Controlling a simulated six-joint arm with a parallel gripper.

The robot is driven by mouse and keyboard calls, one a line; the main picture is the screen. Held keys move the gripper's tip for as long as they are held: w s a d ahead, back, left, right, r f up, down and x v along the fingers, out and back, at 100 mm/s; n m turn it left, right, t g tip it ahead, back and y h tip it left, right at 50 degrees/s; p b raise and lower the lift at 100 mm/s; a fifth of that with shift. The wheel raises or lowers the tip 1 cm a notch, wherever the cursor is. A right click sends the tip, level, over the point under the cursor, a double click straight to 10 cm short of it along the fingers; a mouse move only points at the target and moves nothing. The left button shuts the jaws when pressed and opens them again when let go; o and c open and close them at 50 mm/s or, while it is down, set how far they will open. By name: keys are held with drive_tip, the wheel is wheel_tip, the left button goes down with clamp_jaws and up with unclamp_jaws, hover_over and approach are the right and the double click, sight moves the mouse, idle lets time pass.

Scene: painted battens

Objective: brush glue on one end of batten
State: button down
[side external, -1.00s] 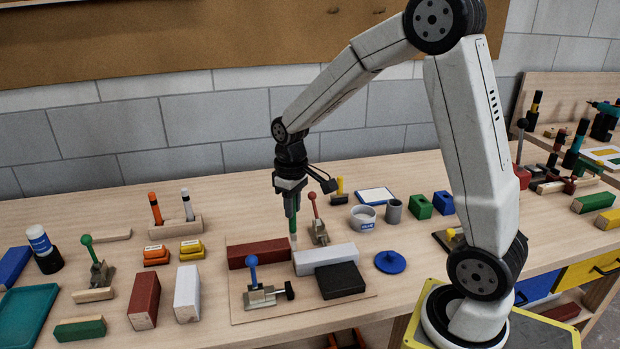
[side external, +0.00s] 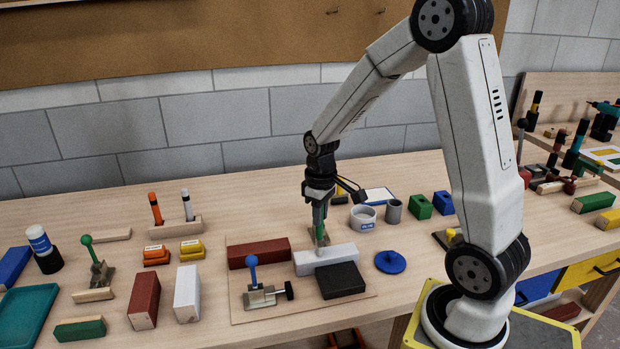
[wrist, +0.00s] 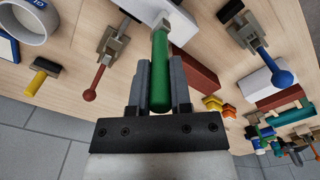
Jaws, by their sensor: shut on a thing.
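My gripper (side external: 319,204) is shut on a green-handled brush (wrist: 161,65), which points down. In the side view the brush tip is at the top of a white batten (side external: 338,259), left of its middle; I cannot tell whether it touches. The wrist view shows the white batten (wrist: 148,9) beyond the brush tip. A dark red batten (side external: 258,254) lies in line with it to the left, its near end close to the white batten's left end. A white glue pot (side external: 363,218) with a blue label stands behind to the right.
A blue-handled clamp (side external: 262,292) and a black block (side external: 340,281) sit in front of the battens. A red-handled clamp (wrist: 109,50) is close beside the brush. A blue lid (side external: 390,262) lies to the right. Loose red and white blocks stand at the left.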

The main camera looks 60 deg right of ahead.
drive_tip(key=shift+w+a, duration=2.2)
drive_tip(key=shift+a, duration=0.05)
wheel_tip(320, 180, up, 8)
